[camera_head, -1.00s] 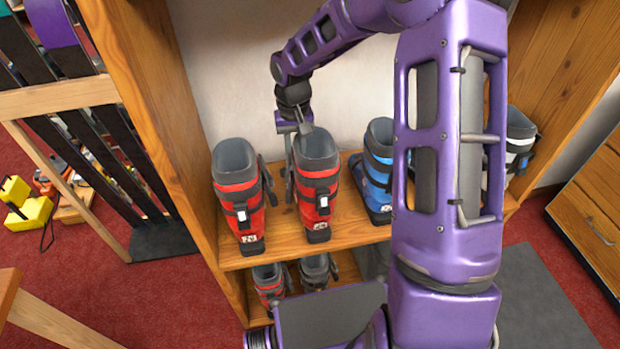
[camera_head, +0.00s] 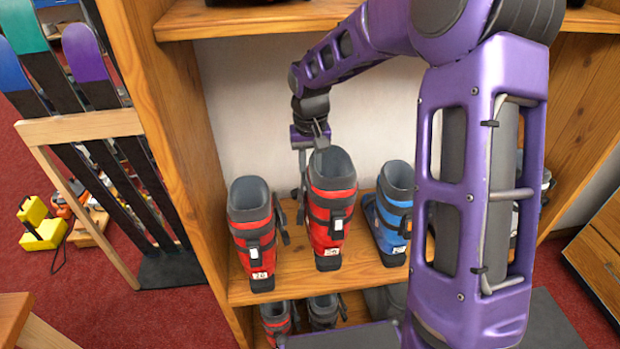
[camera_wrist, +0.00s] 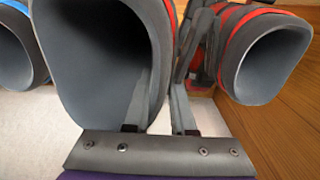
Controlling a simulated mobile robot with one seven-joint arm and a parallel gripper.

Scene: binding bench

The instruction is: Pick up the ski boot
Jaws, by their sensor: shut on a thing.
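The held ski boot (camera_head: 333,222) is red and dark grey, with a white buckle and a label at the toe. It is upright and appears raised a little above the wooden shelf. My gripper (camera_head: 309,158) is shut on the left wall of its cuff. In the wrist view, one finger of my gripper (camera_wrist: 157,112) is inside the open grey boot shaft (camera_wrist: 95,60) and the other is outside. A similar red boot (camera_head: 254,232) stands on the shelf to the left; it shows at right in the wrist view (camera_wrist: 268,62).
A blue boot (camera_head: 393,215) stands close on the right, also in the wrist view (camera_wrist: 14,50). The shelf (camera_head: 287,277) has a left side panel (camera_head: 178,120) and a board above (camera_head: 260,18). More boots (camera_head: 323,309) stand below. My arm hides part of the right side.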

